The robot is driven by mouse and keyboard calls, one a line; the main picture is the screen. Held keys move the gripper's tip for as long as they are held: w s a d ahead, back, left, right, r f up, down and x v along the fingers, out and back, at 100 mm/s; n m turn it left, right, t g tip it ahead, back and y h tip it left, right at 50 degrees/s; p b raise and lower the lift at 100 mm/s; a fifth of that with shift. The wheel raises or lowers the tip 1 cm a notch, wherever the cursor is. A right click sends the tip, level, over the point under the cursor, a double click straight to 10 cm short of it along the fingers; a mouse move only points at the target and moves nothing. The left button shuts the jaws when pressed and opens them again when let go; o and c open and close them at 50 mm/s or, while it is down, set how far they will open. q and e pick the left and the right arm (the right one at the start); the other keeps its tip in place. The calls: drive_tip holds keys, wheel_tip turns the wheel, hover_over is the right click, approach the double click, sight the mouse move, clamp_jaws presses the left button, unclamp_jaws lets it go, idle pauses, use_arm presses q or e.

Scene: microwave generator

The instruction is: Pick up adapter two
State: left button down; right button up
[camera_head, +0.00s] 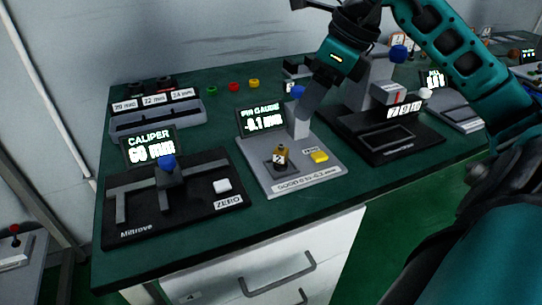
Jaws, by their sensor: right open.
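A small brass adapter with a dark label that looks like a 2 (281,155) stands upright on the dark seat of the grey pin gauge (300,182). My right gripper (312,102) comes down from the upper right, beside the gauge's post and blue knob (298,91). It is above and behind the adapter, apart from it. Its grey fingers partly overlap the post in the picture, so the gap between them is hard to see. No adapter shows in it. My left gripper is not in view.
The caliper station (170,205) stands left on the green bench. A labelled rack (155,115) is behind it. Red, green and yellow rings (233,87) lie at the back. A black press-like station (385,140) stands close on the right. The yellow button (318,157) is beside the adapter.

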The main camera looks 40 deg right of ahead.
sight(282, 146)
drive_tip(key=shift+a+x, duration=0.15)
drive_tip(key=shift+x, duration=3)
drive_tip(key=shift+a+x, duration=0.1)
drive_tip(key=shift+x, duration=3.1)
drive_tip(key=shift+s, duration=0.1)
clamp_jaws()
